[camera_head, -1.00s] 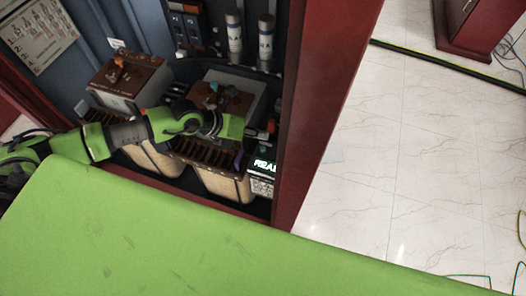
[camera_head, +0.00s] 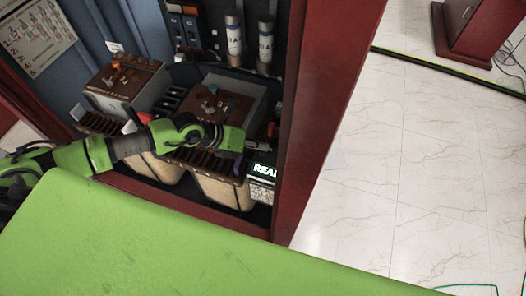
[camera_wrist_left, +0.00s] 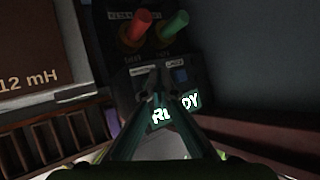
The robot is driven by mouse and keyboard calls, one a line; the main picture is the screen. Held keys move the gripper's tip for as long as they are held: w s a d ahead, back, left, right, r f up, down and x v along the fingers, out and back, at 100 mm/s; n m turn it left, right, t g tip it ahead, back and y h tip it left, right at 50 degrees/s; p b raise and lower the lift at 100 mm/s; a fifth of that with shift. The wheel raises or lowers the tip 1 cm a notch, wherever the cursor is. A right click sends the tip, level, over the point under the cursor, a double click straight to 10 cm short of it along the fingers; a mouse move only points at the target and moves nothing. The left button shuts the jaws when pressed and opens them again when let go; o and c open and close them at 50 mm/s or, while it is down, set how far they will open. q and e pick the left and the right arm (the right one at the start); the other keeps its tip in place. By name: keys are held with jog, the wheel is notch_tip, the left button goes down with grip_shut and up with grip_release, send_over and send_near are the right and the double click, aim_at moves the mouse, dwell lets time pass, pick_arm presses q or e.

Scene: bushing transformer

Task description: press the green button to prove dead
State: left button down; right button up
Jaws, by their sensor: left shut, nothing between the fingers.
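A tester panel with a lit display reading READY (camera_wrist_left: 176,108) stands in the lower right of the cabinet; the display also shows in the head view (camera_head: 264,170). Above it in the wrist view are a red plug (camera_wrist_left: 136,26), a green plug (camera_wrist_left: 172,25) and a small blue button (camera_wrist_left: 181,75). A green button cannot be made out; the fingers cover part of the panel beside the blue one. My left gripper (camera_wrist_left: 163,88) is shut and empty, its tips in front of the panel just above the display. Contact cannot be told. In the head view the left gripper (camera_head: 235,138) is above and left of the display.
Brown-topped transformer units (camera_head: 128,78) with slatted terminal strips fill the cabinet beside the arm. White cylinders (camera_head: 265,42) stand behind. The red cabinet post (camera_head: 315,130) rises close on the right. Tiled floor (camera_head: 400,160) beyond it is clear.

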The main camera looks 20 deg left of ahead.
aim_at(261, 153)
pick_arm(q)
jog(key=shift+f, duration=0.15)
dwell(0.7)
jog(key=shift+f, duration=0.25)
jog(key=shift+f+b, duration=0.4)
jog(key=shift+f, duration=0.1)
dwell(0.8)
jog(key=shift+r+p, duration=0.9)
jog(key=shift+p, duration=0.05)
notch_tip(261, 153, up, 5)
jog(key=p, duration=0.5)
jog(key=shift+r, duration=0.1)
